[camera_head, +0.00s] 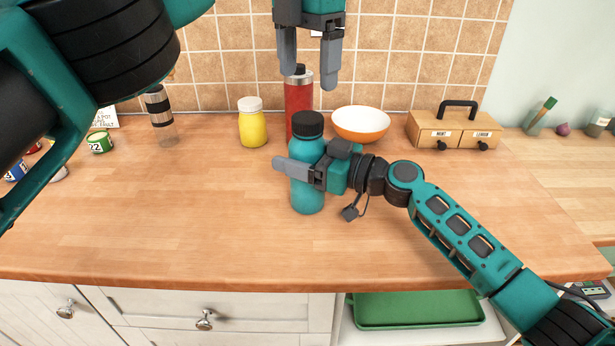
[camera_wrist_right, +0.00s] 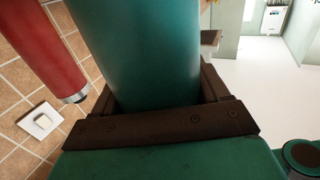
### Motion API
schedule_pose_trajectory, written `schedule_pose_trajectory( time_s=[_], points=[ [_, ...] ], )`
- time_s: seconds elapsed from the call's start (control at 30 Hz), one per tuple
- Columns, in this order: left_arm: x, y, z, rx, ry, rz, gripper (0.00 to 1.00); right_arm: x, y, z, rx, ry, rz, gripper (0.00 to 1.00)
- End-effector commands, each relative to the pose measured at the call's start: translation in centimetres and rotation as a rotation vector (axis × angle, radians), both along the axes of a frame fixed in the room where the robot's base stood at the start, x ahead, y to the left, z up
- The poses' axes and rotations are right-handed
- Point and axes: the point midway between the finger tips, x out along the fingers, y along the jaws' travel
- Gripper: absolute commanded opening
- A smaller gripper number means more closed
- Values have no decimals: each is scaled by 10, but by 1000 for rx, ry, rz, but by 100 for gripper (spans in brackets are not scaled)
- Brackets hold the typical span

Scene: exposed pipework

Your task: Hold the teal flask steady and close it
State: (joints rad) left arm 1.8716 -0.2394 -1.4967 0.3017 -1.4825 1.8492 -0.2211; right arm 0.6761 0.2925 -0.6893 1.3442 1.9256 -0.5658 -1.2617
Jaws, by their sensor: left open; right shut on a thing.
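The teal flask (camera_head: 307,197) stands upright on the wooden counter, with a black lid (camera_head: 307,124) on its top; I cannot tell how tightly the lid sits. My right gripper (camera_head: 297,173) is shut on the flask's body from the right. In the right wrist view the flask's teal side (camera_wrist_right: 150,50) fills the space between the fingers, and its lid is out of view. My left gripper (camera_head: 308,68) is open and empty, pointing down above the flask, with a gap between its fingertips and the lid.
A red flask (camera_head: 298,100) stands close behind the teal one. A yellow jar (camera_head: 252,125) is to the left, a white and orange bowl (camera_head: 360,123) behind right, and a wooden drawer box (camera_head: 453,130) farther right. The counter's front area is clear.

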Motion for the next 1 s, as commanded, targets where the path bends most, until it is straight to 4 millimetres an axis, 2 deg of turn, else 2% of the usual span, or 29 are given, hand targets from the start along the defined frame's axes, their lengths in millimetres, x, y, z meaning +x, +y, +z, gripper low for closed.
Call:
schedule_pose_trajectory(
  time_s=[0.03,0.2,0.37,1.0],
  points=[
    [0,0,0,0,0,0,81,0,0,0,-1,0,0,16],
    [0,0,0,0,0,59,81,0,0,-1,-1,0,0,0],
    [0,0,0,0,0,267,81,0,0,-1,-1,0,0,0],
    [0,0,0,1,1,1501,81,0,0,-1,-2,1,0,0]
  ],
)
